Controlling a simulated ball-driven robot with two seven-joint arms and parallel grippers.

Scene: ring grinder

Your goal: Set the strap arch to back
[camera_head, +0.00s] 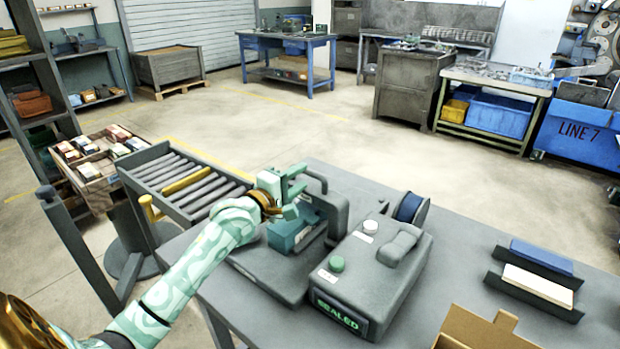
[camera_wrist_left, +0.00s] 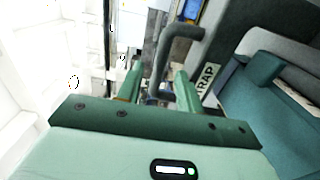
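The strap arch (camera_head: 335,205) is a dark grey frame standing on a grey base plate on the table. In the left wrist view, the arch (camera_wrist_left: 225,55) carries a label partly reading "TRAP", and a grey bar handle (camera_wrist_left: 181,32) juts from it. A teal box (camera_head: 284,238) sits at the arch, partly hidden by my gripper. My left gripper (camera_head: 296,190) is beside the arch's upper part. In the wrist view my left gripper (camera_wrist_left: 160,85) has its fingers apart with the handle bar appearing between them; I cannot tell whether they touch it. My right gripper is not in view.
A grey machine (camera_head: 395,262) with a green button, a white button and a lit "SEALED" display stands right of the arch. A roller conveyor (camera_head: 185,180) adjoins at left. Trays (camera_head: 535,280) and an open cardboard box (camera_head: 480,330) are at right.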

